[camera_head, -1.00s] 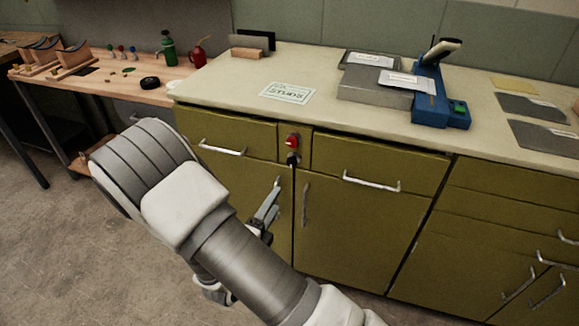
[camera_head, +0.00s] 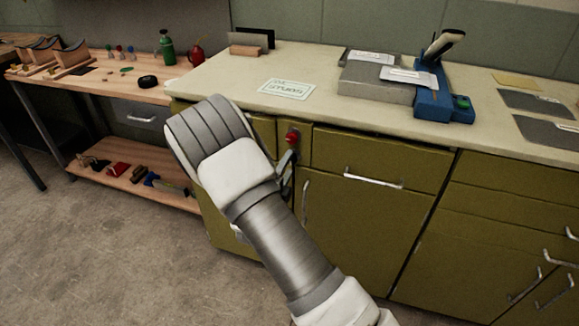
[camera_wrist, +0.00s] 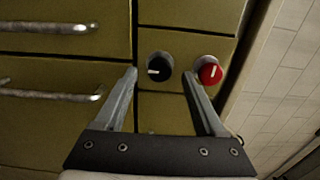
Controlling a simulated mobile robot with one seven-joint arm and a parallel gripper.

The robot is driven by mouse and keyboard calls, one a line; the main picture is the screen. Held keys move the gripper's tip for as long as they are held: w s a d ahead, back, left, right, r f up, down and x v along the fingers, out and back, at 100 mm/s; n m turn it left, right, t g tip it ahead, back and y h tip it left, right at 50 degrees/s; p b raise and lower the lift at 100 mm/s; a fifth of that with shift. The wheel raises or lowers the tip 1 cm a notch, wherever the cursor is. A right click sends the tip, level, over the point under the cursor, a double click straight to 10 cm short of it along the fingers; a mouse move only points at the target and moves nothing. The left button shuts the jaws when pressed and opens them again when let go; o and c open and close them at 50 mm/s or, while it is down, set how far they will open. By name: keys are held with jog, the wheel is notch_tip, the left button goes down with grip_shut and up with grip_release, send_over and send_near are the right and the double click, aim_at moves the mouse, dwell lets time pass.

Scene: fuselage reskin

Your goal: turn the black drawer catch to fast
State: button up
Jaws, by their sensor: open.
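The black drawer catch (camera_wrist: 160,66) is a round black knob with a white mark, on a grey round plate on the green cabinet front. In the wrist view its white mark points left. My gripper (camera_wrist: 160,75) is open, with one finger on each side of the black catch. I cannot tell whether the fingers touch it. In the head view my gripper (camera_head: 286,170) is largely behind my arm, at the narrow panel under the red catch, and the black catch is mostly hidden there.
A red catch (camera_wrist: 210,74) with a white mark sits close beside the right finger in the wrist view; it also shows in the head view (camera_head: 292,137). Drawer handles (camera_wrist: 48,95) stick out at the left. The countertop (camera_head: 310,65) overhangs above.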

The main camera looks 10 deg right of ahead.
jog(key=shift+x, duration=1.2)
grip_shut()
